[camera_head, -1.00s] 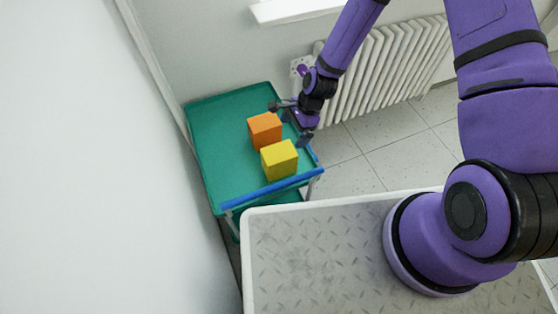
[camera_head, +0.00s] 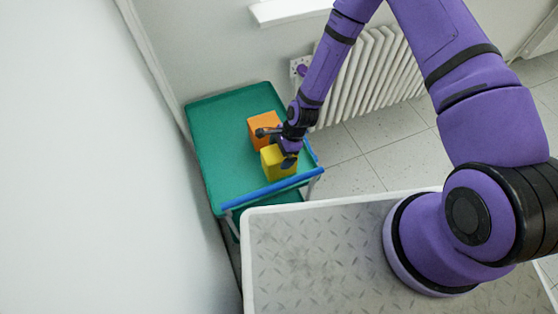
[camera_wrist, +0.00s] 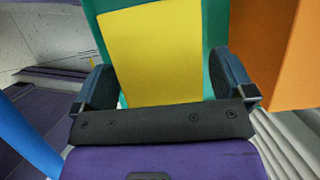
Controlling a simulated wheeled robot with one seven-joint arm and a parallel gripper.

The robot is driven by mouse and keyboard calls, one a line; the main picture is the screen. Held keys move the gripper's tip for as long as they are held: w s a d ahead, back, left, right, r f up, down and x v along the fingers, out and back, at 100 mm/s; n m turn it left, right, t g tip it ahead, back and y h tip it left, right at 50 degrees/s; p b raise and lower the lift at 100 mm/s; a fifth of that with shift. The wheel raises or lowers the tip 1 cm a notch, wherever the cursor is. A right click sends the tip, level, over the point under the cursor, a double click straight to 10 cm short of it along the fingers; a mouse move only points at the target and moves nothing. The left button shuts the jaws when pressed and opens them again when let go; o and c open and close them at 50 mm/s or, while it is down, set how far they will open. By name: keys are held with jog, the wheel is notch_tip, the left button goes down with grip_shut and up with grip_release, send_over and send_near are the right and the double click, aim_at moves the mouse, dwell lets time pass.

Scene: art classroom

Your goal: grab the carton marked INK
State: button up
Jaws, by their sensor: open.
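A yellow carton (camera_head: 277,171) and an orange carton (camera_head: 262,121) stand close together on the green top of a trolley (camera_head: 220,140). No INK lettering shows on the visible faces of either carton. My gripper (camera_head: 277,147) is at the yellow carton and hides part of it and part of the orange one. In the wrist view my gripper (camera_wrist: 163,66) is open, and the yellow carton (camera_wrist: 153,50) shows between its two fingers, with no clear grip on it. The orange carton (camera_wrist: 278,45) is outside the right finger in that view.
The trolley has a blue handle bar (camera_head: 265,191) along its near edge. A wall (camera_head: 100,160) is close on the left, and a white radiator (camera_head: 370,75) stands behind on the right. The trolley's left part is bare.

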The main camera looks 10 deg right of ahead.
jog(key=shift+a+f, duration=0.25)
jog(key=shift+f, duration=0.4)
jog(key=shift+f, duration=0.25)
jog(key=c, duration=1.1)
jog(key=shift+r, duration=0.1)
jog(key=shift+c, duration=0.2)
